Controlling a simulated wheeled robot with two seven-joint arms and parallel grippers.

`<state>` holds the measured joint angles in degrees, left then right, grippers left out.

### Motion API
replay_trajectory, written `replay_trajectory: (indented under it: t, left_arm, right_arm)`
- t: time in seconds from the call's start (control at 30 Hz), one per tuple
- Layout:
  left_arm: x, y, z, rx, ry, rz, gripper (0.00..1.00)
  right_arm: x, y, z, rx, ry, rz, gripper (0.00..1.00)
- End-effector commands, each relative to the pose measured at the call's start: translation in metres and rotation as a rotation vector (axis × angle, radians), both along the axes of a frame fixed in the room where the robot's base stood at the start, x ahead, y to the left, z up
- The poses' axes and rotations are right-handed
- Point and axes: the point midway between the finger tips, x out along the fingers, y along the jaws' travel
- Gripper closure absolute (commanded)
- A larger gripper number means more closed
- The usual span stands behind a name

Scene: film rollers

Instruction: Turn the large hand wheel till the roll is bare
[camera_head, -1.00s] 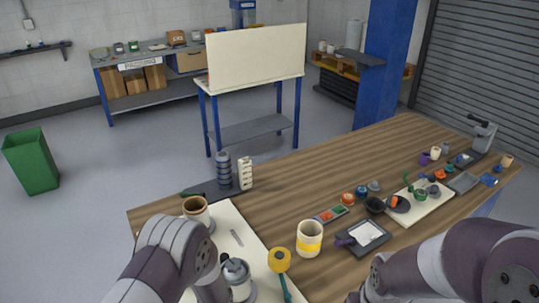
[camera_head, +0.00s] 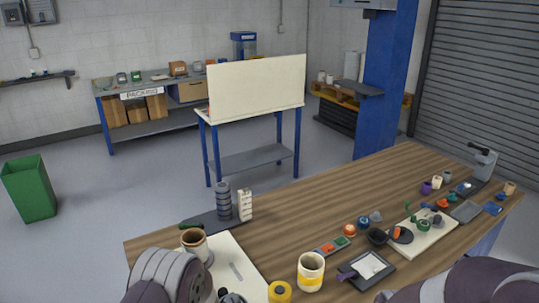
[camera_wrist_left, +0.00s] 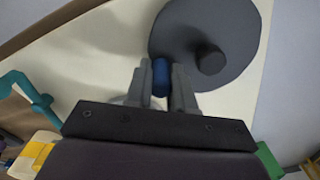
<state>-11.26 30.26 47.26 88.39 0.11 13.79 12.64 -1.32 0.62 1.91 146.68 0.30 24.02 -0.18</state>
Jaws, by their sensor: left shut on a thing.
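In the left wrist view a dark grey round hand wheel (camera_wrist_left: 235,30) with a stubby grey hub (camera_wrist_left: 209,58) lies over a cream board (camera_wrist_left: 105,50). A blue handle knob (camera_wrist_left: 160,77) is at the wheel's lower left edge. My left gripper (camera_wrist_left: 161,83) is shut on this blue knob, one finger on each side. In the head view the left arm runs off the bottom edge, and its gripper and the wheel are out of frame. My right arm shows at lower right; its gripper is out of view. I cannot make out the roll in either view.
A teal hooked part (camera_wrist_left: 25,92) shows at left in the wrist view. Small parts crowd the bench's right side.

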Motion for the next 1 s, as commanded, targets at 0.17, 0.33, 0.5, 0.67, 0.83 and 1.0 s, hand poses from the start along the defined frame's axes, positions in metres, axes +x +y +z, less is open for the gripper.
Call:
replay_trajectory:
  t: [0.17, 0.33, 0.5, 0.67, 0.83, 1.0]
  left_arm:
    - [0.005, 0.010, -0.004, 0.003, 0.013, 0.004, 0.90]
    - [0.012, 0.015, -0.002, 0.002, 0.010, 0.002, 0.91]
    - [0.011, 0.015, -0.002, 0.003, 0.012, 0.001, 0.91]
    - [0.012, 0.019, -0.002, 0.003, 0.013, 0.002, 0.92]
    - [0.017, 0.032, -0.002, 0.003, 0.014, 0.003, 0.91]
    - [0.018, 0.035, -0.001, 0.002, 0.014, 0.001, 0.91]
  right_arm:
    - [0.000, 0.000, -0.004, 0.000, 0.000, 0.000, 0.57]
    - [0.000, 0.000, -0.005, 0.000, 0.000, 0.000, 0.57]
    - [0.000, 0.000, -0.004, 0.000, 0.000, 0.000, 0.57]
    - [0.000, 0.000, -0.005, 0.000, 0.000, 0.000, 0.57]
    - [0.000, 0.000, -0.005, 0.000, 0.000, 0.000, 0.57]
    - [0.000, 0.000, -0.005, 0.000, 0.000, 0.000, 0.57]
